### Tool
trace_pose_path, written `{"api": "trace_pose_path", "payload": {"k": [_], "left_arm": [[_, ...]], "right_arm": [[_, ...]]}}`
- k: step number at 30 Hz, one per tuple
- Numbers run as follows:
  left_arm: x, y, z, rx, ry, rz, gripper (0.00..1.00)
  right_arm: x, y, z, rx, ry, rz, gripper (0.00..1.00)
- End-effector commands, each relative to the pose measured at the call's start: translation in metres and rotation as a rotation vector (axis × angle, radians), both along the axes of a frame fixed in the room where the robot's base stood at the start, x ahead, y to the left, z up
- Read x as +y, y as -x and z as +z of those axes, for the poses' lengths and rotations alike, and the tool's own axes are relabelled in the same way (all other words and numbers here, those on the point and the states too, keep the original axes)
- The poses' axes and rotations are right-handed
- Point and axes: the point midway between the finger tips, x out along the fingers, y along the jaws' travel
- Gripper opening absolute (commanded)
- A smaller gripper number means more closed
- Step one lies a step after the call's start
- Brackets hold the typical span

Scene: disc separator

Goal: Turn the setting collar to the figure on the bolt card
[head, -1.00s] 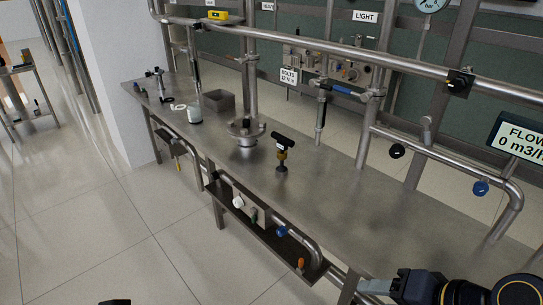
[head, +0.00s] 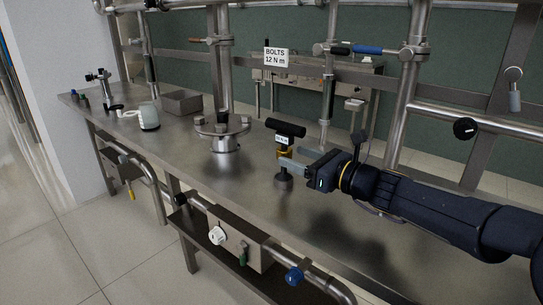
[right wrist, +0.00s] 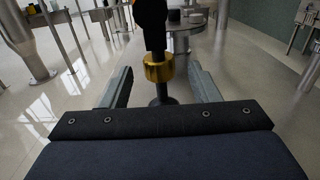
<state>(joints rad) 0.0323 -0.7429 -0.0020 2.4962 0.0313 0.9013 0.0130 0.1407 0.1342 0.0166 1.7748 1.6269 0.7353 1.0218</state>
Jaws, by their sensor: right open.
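The bolt card (head: 276,57) hangs behind the bench and reads "BOLTS 12 N m". A tool with a black T-handle (head: 286,128) stands upright on the bench. Below its handle are a small white scale label (head: 282,139), too small to read, and the brass setting collar (head: 284,153). My right gripper (head: 291,161) reaches in from the right at collar height. In the right wrist view the open right gripper (right wrist: 160,75) has one finger on each side of the knurled collar (right wrist: 158,67), with gaps showing. My left gripper is out of view.
A bolted round flange (head: 222,128) stands left of the tool. A grey bin (head: 182,102) and a white-and-green jar (head: 149,117) are farther left. A pipe with valves (head: 235,246) runs below the bench's front edge. Posts and rails stand behind the tool.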

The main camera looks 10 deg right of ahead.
Motion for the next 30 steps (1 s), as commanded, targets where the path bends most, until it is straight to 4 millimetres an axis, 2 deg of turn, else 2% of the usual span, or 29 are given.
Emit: {"api": "trace_pose_path", "payload": {"k": [3,9,14,21,23,30], "left_arm": [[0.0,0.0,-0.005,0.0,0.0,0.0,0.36],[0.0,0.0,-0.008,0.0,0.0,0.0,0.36],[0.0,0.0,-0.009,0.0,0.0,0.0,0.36],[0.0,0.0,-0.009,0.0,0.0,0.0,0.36],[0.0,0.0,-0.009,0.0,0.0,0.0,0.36],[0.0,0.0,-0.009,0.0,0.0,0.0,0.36]], "right_arm": [[0.015,-0.016,-0.001,-0.001,0.002,0.005,0.55],[0.031,-0.038,-0.001,-0.002,0.002,0.004,0.55],[0.037,-0.046,0.0,-0.001,0.003,0.002,0.55],[0.038,-0.047,0.0,-0.002,0.004,0.002,0.55],[0.038,-0.047,0.0,-0.002,0.004,0.002,0.5],[0.038,-0.047,0.0,-0.002,0.004,0.002,0.19]]}}
